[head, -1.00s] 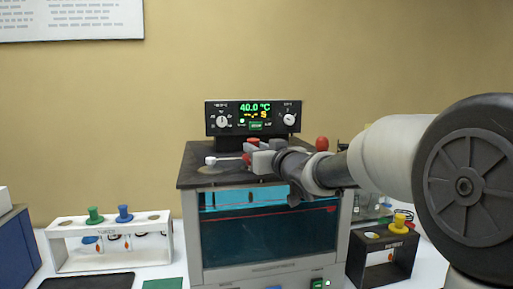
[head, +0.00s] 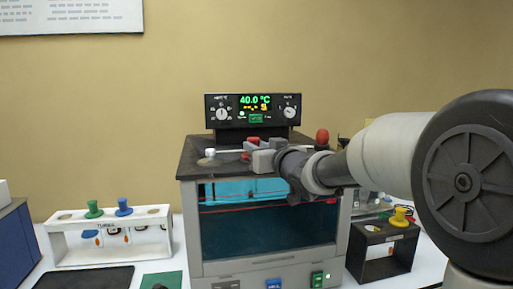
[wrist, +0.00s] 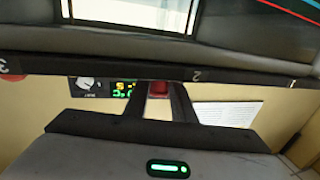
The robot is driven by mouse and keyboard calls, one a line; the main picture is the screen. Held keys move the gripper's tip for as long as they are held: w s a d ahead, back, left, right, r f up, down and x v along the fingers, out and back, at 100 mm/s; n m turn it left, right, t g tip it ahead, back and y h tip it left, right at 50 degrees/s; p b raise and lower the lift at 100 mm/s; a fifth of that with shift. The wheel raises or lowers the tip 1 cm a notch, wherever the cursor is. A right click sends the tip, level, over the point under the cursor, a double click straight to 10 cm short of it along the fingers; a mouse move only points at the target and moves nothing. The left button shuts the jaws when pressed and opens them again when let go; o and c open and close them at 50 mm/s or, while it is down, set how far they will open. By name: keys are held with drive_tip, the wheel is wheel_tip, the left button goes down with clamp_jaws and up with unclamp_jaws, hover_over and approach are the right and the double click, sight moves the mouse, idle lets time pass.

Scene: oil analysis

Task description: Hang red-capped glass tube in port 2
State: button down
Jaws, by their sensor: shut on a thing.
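The oil bath (head: 270,268) stands in the middle of the head view, with a dark lid, a blue-lit window and a 40.0 °C display (head: 253,101). My gripper (head: 258,157) is over the lid, pointing left. In the wrist view my gripper (wrist: 160,100) has both dark fingers shut on a red cap (wrist: 158,90). The glass below the cap does not show clearly. The lid edge (wrist: 120,68) crosses above, with the port label 2 (wrist: 196,76) right of the cap and a 3 at the far left. The port 2 opening is hidden.
A white rack (head: 70,255) with green and blue stoppers stands left, and a black rack (head: 357,265) with a yellow stopper stands right. A red knob (head: 322,136) rises behind my arm. A white-topped piece (head: 210,153) sits on the lid's left side.

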drive_tip(key=shift+f, duration=0.2)
drive_tip(key=c, duration=1.4)
unclamp_jaws()
drive_tip(key=v, duration=1.7)
drive_tip(key=shift+s+d+p, duration=0.15)
drive_tip(key=shift+s+p, duration=0.05)
drive_tip(key=shift+p, duration=0.15)
drive_tip(key=shift+f, duration=0.1)
